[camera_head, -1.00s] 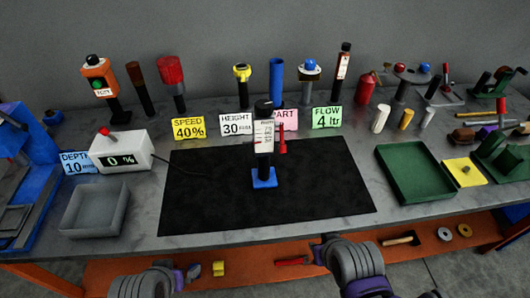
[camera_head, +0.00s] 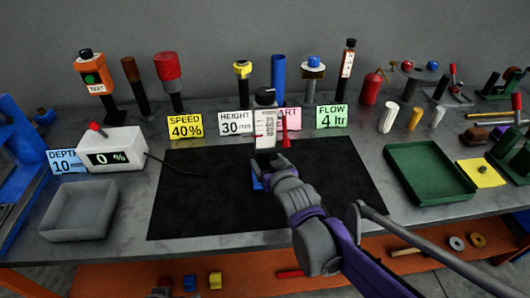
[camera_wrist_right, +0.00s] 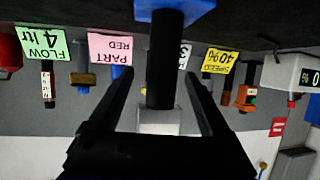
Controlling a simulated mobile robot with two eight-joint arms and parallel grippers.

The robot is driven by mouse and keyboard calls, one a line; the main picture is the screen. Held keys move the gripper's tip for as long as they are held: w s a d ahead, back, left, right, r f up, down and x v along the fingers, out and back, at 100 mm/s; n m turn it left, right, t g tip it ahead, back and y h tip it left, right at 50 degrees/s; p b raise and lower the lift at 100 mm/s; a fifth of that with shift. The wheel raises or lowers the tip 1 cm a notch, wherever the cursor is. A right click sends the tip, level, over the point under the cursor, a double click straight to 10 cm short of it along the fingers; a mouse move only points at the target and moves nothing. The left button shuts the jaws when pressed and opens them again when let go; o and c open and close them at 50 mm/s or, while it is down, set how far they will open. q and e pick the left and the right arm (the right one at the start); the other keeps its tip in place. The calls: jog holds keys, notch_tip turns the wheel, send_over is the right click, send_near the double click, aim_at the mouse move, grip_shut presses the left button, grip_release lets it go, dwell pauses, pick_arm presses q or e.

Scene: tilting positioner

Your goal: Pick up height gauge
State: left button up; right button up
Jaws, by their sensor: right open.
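The height gauge (camera_head: 265,128) stands upright on the black mat, with a black column, a white scale block, a dark top and a red pointer at its right side. Its blue base is mostly hidden behind my right gripper in the head view. My right gripper (camera_head: 266,160) is at the lower part of the gauge, in front of it. In the upside-down right wrist view, the gripper (camera_wrist_right: 160,76) is open, one finger on each side of the gauge's black column (camera_wrist_right: 168,55). I cannot tell whether either finger touches it. My left gripper is out of view.
A height sign (camera_head: 235,123) and a flow sign (camera_head: 331,117) stand behind the mat (camera_head: 190,215). A green tray (camera_head: 430,172) lies right, a grey bin (camera_head: 80,212) and white box (camera_head: 112,158) left.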

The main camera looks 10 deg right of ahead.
aim_at(262, 155)
jog(key=shift+b+x, duration=0.3)
jog(key=shift+x, duration=2.35)
jog(key=shift+a, duration=0.15)
jog(key=shift+c, duration=0.4)
grip_shut()
